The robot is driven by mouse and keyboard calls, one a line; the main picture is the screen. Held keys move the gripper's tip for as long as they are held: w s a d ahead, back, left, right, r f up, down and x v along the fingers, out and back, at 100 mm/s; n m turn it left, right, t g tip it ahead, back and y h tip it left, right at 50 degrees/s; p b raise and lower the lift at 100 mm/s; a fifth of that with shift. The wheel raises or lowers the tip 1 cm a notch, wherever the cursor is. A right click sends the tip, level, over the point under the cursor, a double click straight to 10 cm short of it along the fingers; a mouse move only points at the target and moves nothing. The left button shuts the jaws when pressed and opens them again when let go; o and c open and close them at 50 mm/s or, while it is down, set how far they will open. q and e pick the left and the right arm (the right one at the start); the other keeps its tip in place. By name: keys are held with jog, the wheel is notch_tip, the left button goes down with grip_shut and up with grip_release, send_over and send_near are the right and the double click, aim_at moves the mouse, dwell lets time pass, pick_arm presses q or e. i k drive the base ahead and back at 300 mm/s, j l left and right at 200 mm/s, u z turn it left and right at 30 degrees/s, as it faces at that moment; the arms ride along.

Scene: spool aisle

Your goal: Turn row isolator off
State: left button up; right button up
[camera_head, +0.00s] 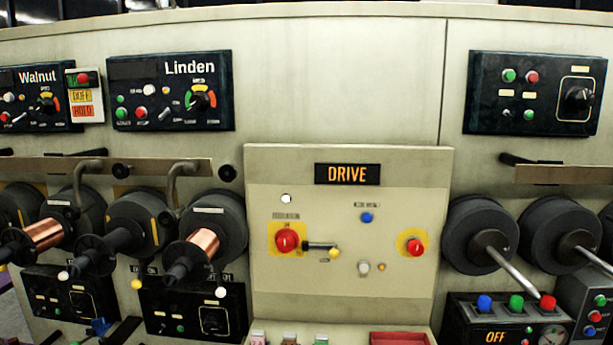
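The row isolator (287,241) is a red rotary knob on a yellow plate, on the left side of the cream panel under the lit DRIVE sign (347,174). A small label above it is too blurred to read surely. A short dark bar (318,246) with a yellow tip (335,254) sticks out to the right beside the knob. Small marks stand on the yellow plate above and below right of the knob; I cannot tell which one the knob points to. Neither of my grippers is in view.
A red button on yellow (416,246), a blue button (367,217) and a pale knob (364,267) share the panel. Copper spools (204,244) jut out at left and dark spools (481,236) with rods at right. A box reading OFF (495,337) is lower right.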

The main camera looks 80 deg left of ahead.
aim_at(286, 239)
jog(key=u, duration=2.6)
